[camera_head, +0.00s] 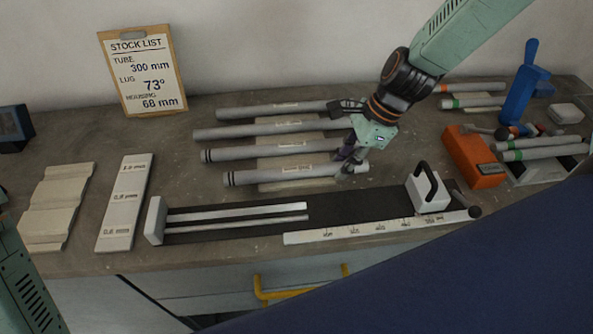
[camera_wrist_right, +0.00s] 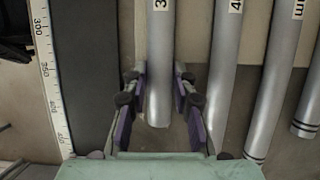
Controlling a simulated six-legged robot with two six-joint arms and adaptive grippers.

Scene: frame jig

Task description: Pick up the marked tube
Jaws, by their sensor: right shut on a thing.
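Several grey tubes lie side by side on a pale support (camera_head: 292,186). The nearest tube (camera_head: 265,177) has dark bands at its left end and a label at its middle. My right gripper (camera_head: 350,160) is at that tube's right end. In the right wrist view, my right gripper (camera_wrist_right: 160,78) has a finger on each side of the tube (camera_wrist_right: 159,70), whose cut-off label begins with 3. It is shut on this tube; whether the tube is off its support I cannot tell. A stock list (camera_head: 143,72) at the back reads tube 300 mm. My left gripper is out of view.
A black jig (camera_head: 345,211) with a scale (camera_head: 375,228) and a white handled block (camera_head: 428,192) lies in front of the tubes. White gauge plates (camera_head: 125,203) are at left. An orange box (camera_head: 473,157), a blue clamp (camera_head: 527,88) and other tubes are at right.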

